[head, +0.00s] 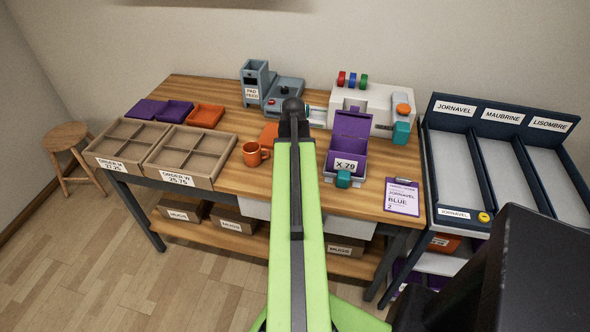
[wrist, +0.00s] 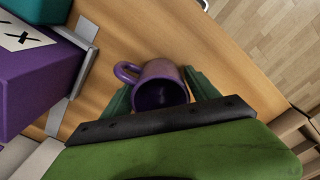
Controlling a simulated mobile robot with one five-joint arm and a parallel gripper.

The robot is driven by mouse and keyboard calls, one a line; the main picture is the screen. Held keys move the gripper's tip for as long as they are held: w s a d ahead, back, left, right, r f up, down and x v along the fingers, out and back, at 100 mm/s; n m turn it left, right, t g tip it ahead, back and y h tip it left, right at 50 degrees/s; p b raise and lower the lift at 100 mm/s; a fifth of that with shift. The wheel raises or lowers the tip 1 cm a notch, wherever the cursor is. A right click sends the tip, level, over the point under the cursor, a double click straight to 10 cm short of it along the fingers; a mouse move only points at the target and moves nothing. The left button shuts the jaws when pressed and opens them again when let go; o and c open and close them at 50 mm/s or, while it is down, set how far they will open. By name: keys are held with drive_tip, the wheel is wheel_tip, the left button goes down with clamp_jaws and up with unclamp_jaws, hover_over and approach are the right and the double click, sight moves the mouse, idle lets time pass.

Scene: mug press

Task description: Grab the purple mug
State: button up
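The purple mug (wrist: 160,88) is in the middle of the wrist view, its mouth towards the camera and its handle to the left. My gripper (wrist: 158,80) has one green finger on each side of the mug, close to its walls. I cannot tell whether the fingers press on it or only stand around it. The lower part of the mug is cut off by my gripper's dark edge. In the head view my green arm reaches over the table, and the purple mug and my fingertips are hidden.
A purple bin marked X 79 (head: 346,146) stands right of my arm; it also shows in the wrist view (wrist: 30,80). An orange mug (head: 252,154) stands left of my arm. Divided order trays (head: 192,160), a press machine (head: 376,108) and a clipboard (head: 402,197) share the wooden table.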

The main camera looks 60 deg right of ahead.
drive_tip(key=c, duration=1.3)
drive_tip(key=shift+o, duration=0.2)
drive_tip(key=shift+r+p, duration=0.6)
wheel_tip(320, 180, up, 4)
drive_tip(key=p, duration=0.4)
drive_tip(key=s+r+p, duration=0.5)
drive_tip(key=s, duration=0.6)
drive_tip(key=shift+s+a+r+p, duration=0.3)
drive_tip(key=shift+r+p, duration=0.1)
